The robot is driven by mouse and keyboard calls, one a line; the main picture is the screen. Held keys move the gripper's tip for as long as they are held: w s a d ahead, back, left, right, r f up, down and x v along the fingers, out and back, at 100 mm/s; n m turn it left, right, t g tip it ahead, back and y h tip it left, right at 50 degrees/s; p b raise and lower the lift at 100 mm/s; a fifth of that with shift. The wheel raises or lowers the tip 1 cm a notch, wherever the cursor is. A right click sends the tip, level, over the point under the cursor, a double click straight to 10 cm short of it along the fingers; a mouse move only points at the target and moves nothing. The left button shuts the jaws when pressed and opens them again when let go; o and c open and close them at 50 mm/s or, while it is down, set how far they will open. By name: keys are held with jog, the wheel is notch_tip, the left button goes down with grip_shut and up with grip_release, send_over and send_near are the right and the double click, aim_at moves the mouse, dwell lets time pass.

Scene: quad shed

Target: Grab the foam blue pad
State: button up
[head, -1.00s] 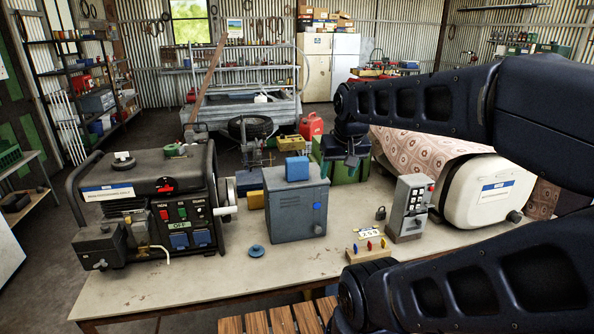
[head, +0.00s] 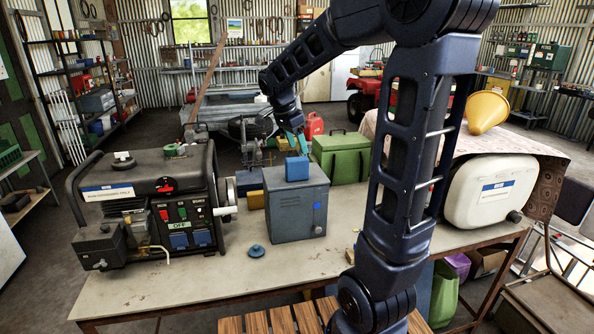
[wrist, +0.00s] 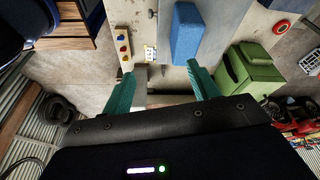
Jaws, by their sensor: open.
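The foam blue pad (head: 297,167) is a small blue block on top of a grey-blue metal box (head: 290,212) on the workbench. In the wrist view the pad (wrist: 186,32) lies beyond my fingertips, nearer the right finger, and is not between them. My gripper (head: 297,142) is just above and behind the pad in the head view. Its two teal fingers (wrist: 165,72) are apart with nothing held. I cannot tell the exact gap between the fingers and the pad.
A generator (head: 150,195) stands left of the box, with a small blue round lid (head: 257,252) in front. A green case (head: 342,157) is behind right. A white tank (head: 490,190) and a yellow funnel (head: 488,110) are at the right.

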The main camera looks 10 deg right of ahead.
aim_at(293, 159)
jog(key=w+f+m, duration=0.1)
jog(key=f, duration=0.1)
jog(key=w+f+m, duration=0.1)
jog(key=w+f, duration=0.1)
jog(key=w+f+m, duration=0.1)
jog(key=f, duration=0.2)
jog(key=shift+w+a+g+h, duration=0.25)
jog(key=shift+w+g+h, duration=0.05)
jog(key=shift+h, duration=0.1)
jog(key=shift+d+x, duration=0.15)
jog(key=shift+x, duration=1.15)
jog(key=shift+d+x, duration=0.15)
jog(key=shift+x, duration=1.15)
jog(key=shift+r, duration=0.1)
jog(key=c, duration=1)
